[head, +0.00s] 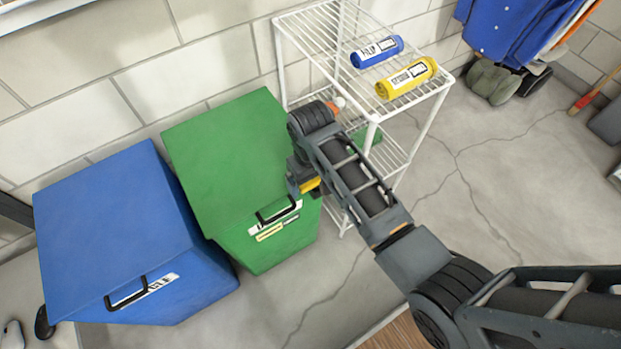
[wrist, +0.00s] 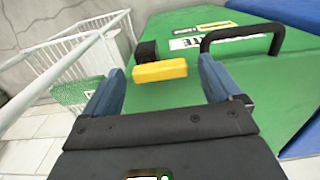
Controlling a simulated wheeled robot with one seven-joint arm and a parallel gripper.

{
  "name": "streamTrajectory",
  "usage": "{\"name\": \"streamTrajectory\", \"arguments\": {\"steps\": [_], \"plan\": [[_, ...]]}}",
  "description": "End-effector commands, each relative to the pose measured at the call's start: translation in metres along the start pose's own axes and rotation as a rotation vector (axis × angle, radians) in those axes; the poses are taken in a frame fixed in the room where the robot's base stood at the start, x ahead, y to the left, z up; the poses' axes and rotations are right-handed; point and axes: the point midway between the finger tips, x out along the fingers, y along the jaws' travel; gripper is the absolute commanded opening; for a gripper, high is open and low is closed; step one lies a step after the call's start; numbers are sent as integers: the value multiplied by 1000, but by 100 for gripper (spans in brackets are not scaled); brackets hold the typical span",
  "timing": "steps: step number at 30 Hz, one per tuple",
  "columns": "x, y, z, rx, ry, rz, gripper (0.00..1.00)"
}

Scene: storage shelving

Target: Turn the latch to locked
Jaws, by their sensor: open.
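The latch is a yellow bar with a black block at its left end, on the green bin (head: 225,150). In the wrist view the yellow bar (wrist: 160,71) lies crosswise, between the two fingertips of my gripper (wrist: 160,66). My gripper is open and a finger stands on either side of the bar, with gaps visible. I cannot tell how far beyond the fingertips the bar is. In the head view my gripper (head: 297,178) is over the bin's right side, and a bit of yellow (head: 310,184) shows beside it; the rest is hidden by my arm.
A black handle (wrist: 243,36) and a label are on the green bin near the latch. A blue bin (head: 115,235) stands to its left. A white wire rack (head: 300,40) close by on the right holds a blue bottle (head: 377,51) and a yellow bottle (head: 406,78).

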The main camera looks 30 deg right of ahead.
Motion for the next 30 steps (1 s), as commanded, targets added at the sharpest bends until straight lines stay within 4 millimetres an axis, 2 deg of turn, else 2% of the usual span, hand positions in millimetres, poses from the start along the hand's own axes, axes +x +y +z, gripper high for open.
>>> {"name": "streamTrajectory", "arguments": {"steps": [8, 25, 30], "plan": [[1, 0, 0, 0, 0, 0, 91], [1, 0, 0, 0, 1, 0, 36], [1, 0, 0, 7, 1, 0, 35]]}}
